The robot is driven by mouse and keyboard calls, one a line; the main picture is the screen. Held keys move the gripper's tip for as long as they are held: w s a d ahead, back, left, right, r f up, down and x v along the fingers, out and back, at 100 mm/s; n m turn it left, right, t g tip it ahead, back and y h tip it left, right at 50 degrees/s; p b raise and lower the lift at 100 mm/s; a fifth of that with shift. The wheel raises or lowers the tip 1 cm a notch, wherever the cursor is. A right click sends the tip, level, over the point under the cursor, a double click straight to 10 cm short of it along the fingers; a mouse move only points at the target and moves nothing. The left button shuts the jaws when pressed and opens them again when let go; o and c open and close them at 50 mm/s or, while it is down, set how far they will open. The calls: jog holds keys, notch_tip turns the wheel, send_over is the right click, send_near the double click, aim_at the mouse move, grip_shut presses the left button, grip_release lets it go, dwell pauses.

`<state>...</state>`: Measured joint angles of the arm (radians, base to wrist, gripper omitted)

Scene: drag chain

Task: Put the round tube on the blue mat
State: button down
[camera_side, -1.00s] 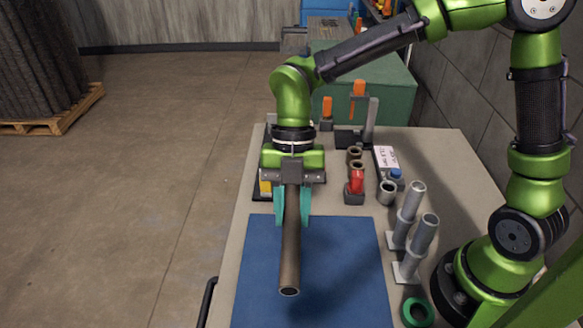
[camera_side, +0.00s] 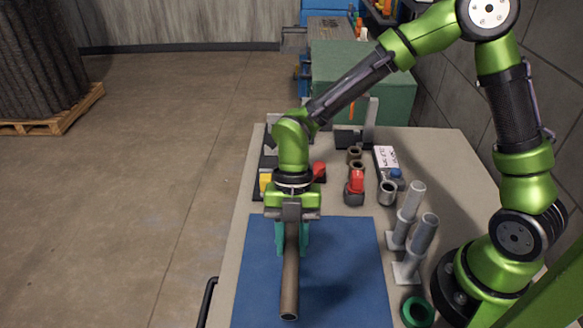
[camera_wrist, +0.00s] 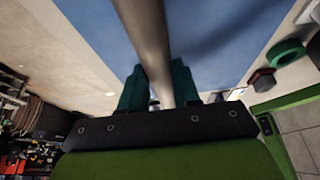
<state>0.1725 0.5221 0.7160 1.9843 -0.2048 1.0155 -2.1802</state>
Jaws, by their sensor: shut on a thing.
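The round tube (camera_side: 290,282) is a long brownish-grey metal pipe with an open near end. My gripper (camera_side: 292,245) is shut on it with teal fingers on either side, near its far part. The tube lies lengthwise over the blue mat (camera_side: 345,270), its near end towards the mat's front. I cannot tell whether it touches the mat or hangs just above it. In the wrist view the tube (camera_wrist: 150,40) runs between the fingers (camera_wrist: 158,88), with the mat (camera_wrist: 225,35) behind it. The gripper hides the tube's far end.
Two grey upright pipes on square feet (camera_side: 409,212) stand right of the mat, near a green ring (camera_side: 418,313). Behind the mat are a red-topped part (camera_side: 355,186), a short grey ring (camera_side: 388,193) and a white box (camera_side: 385,158). The mat's right half is clear.

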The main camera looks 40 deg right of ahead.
jog(key=shift+f, duration=2.15)
jog(key=shift+f, duration=0.6)
dwell(0.3)
jog(key=c, duration=0.7)
grip_release()
jog(key=shift+c, duration=0.2)
jog(key=v, duration=1.6)
jog(key=shift+d+r, duration=0.15)
jog(key=shift+r, duration=0.2)
jog(key=shift+w, duration=0.1)
